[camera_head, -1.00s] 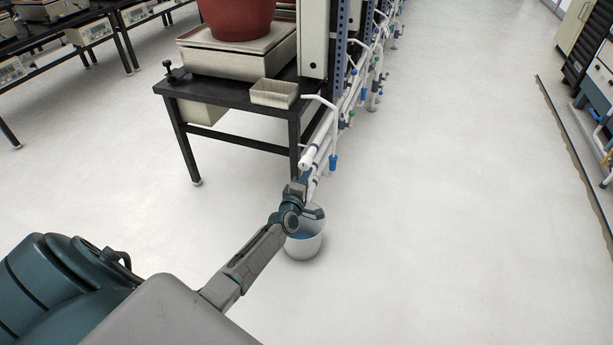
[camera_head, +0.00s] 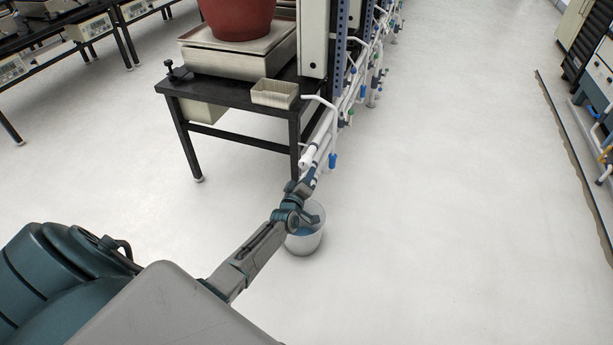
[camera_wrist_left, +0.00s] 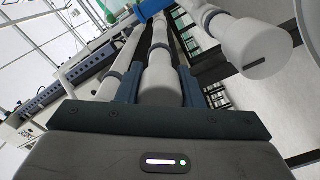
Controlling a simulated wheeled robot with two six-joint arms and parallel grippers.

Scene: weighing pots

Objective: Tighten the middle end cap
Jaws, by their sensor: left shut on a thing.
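In the left wrist view three white pipes lie side by side. The middle end cap (camera_wrist_left: 160,84), a pale cylinder, sits between the two blue-grey fingers of my left gripper (camera_wrist_left: 160,72), which is shut on it. The left pipe's end (camera_wrist_left: 107,86) is just outside the left finger. The right end cap (camera_wrist_left: 256,50), wide with a dark slot in its face, stands apart at upper right. In the head view my left gripper (camera_head: 309,178) is at the near end of the white pipes (camera_head: 314,152); the middle cap is hidden there. My right gripper is not in view.
A black table (camera_head: 228,97) left of the pipes holds a scale (camera_head: 235,61) with a red pot (camera_head: 238,18) and a small tray (camera_head: 275,94).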

